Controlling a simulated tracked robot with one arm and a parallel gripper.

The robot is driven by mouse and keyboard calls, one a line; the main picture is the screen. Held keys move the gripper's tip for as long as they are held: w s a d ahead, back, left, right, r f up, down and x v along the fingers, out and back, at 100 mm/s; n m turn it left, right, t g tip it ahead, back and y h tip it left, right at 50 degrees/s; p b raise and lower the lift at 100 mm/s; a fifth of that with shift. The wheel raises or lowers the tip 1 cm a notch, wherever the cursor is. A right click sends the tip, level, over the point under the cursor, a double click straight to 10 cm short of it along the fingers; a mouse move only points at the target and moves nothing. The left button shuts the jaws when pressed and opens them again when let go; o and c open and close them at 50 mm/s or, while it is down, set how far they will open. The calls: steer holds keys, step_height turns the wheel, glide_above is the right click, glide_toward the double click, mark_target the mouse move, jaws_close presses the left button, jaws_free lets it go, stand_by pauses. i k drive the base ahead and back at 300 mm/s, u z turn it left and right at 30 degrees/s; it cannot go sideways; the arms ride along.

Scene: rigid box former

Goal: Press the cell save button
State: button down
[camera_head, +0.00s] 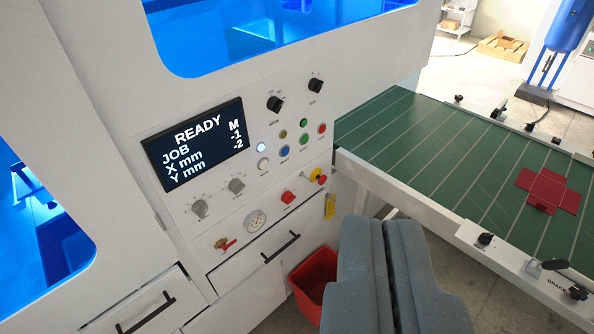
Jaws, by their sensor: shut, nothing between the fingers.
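The control panel holds a cluster of small round buttons: a lit white one (261,147), a plain white one (263,164), an olive one (283,134), a blue one (284,151), two green ones (304,123) and a red one (322,128). Their labels are too small to read, so I cannot tell which is cell save. The display (195,145) reads READY, JOB M, X mm -1, Y mm -2. My gripper (380,222) is shut and empty, its grey fingers side by side, below and right of the buttons, apart from the panel.
Black knobs (275,104) and grey dials (236,186) surround the buttons. A red switch (288,197) and a yellow-based stop button (318,176) sit below. A red bin (315,280) stands under the panel. A green conveyor (420,145) with a red flat blank (547,188) lies right.

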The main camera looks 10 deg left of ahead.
mark_target(265, 163)
steer(key=z, duration=0.1)
steer(key=i, duration=1)
steer(key=u, duration=0.1)
